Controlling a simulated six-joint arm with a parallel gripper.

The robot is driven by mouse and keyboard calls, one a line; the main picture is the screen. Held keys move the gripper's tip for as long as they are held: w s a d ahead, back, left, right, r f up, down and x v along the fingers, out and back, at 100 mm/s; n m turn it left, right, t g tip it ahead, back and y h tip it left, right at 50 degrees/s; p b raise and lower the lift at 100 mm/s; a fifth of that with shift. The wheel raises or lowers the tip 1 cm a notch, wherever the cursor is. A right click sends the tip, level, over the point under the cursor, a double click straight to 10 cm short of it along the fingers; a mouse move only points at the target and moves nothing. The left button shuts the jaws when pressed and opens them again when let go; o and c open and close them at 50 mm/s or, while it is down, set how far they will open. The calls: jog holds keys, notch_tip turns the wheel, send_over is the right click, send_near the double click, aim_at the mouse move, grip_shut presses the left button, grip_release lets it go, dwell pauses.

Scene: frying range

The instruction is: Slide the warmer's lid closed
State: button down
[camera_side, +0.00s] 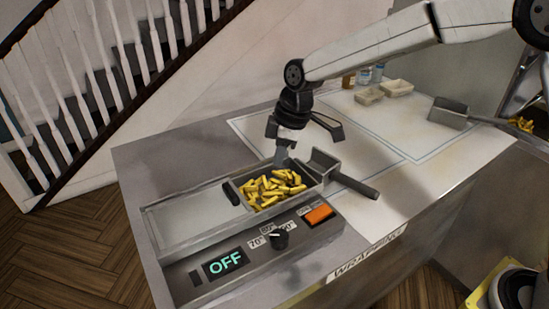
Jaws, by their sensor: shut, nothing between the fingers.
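The warmer (250,238) is a metal unit set in the counter, with an OFF display, a knob and an orange switch on its front. Its lid (190,217) is a flat grey panel lying over the left part, with a black handle (238,193) at its right end. The right part is open and shows yellow fries (268,188) inside. My gripper (284,157) is shut and empty, pointing down by the far right side of the open well, to the right of the lid handle and apart from it. Whether its tips touch the well is unclear.
Small trays (397,88) and jars (363,75) stand at the back. Another scoop (448,110) lies at the right. The counter left of the warmer is clear.

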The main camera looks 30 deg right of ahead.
aim_at(221, 204)
jog(key=w+a+r+n, duration=0.1)
jog(key=a+n, duration=0.2)
jog(key=a, duration=0.3)
jog(key=w+a+r+n+g+y, duration=0.1)
jog(key=w+a+n, duration=0.1)
jog(key=a, duration=0.4)
jog(key=shift+w+a+r+n, duration=0.25)
jog(key=shift+a+n, duration=0.1)
jog(key=shift+n, duration=0.55)
jog(key=shift+f, duration=0.1)
jog(key=x, duration=0.9)
jog(key=shift+s+a+f, duration=0.15)
jog(key=shift+a+f, duration=0.1)
jog(key=shift+a, duration=0.05)
jog(key=shift+d+f, duration=0.15)
jog(key=shift+d, duration=1.85)
jog(key=shift+d, duration=0.15)
jog(key=d, duration=1.8)
jog(key=shift+d, duration=0.3)
